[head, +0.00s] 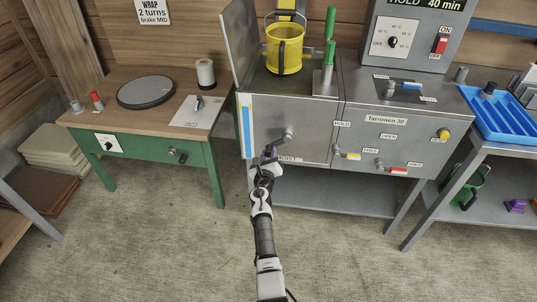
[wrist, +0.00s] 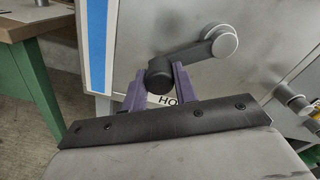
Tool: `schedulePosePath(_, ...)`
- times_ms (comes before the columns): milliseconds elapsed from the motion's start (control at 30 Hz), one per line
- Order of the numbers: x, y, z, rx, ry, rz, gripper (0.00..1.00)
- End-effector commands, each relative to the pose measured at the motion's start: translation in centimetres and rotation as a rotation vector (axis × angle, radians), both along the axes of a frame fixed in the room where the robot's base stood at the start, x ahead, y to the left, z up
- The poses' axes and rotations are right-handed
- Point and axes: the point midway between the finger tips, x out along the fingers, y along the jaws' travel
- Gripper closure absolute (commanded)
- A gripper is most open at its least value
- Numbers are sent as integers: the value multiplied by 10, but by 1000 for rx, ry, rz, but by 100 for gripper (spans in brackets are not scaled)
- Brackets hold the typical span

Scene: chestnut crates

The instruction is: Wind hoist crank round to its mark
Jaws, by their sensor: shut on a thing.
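The hoist crank (head: 288,134) is on the front panel of the steel cabinet (head: 300,115), above a label that reads HOIST. My gripper (head: 270,154) is at the knob end. In the wrist view the purple fingers of my gripper (wrist: 158,85) are shut on the black knob, one on each side. I cannot make out a mark for the crank; the fingers and the mount hide part of the label.
A yellow bucket (head: 284,55) hangs above the cabinet top. A blue and white strip (head: 246,128) runs down the panel's left edge. To the right are a yellow-tipped lever (head: 350,156) and a red-tipped lever (head: 397,170). A green bench (head: 140,146) stands left; the floor in front is clear.

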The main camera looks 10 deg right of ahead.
Motion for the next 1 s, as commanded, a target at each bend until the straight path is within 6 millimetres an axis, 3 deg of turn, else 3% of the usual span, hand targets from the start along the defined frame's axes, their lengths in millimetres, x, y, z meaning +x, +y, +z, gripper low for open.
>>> schedulePosePath(133,-1,-1,-2,3,2,-2,100)
schedulePosePath(167,-1,-1,-2,3,3,-2,70)
schedulePosePath(333,0,-1,-1,2,2,-2,50)
schedulePosePath(667,-3,0,0,3,0,-2,50)
schedulePosePath(867,-25,6,1,5,1,-2,50)
schedulePosePath(1000,-51,13,0,5,3,-3,50)
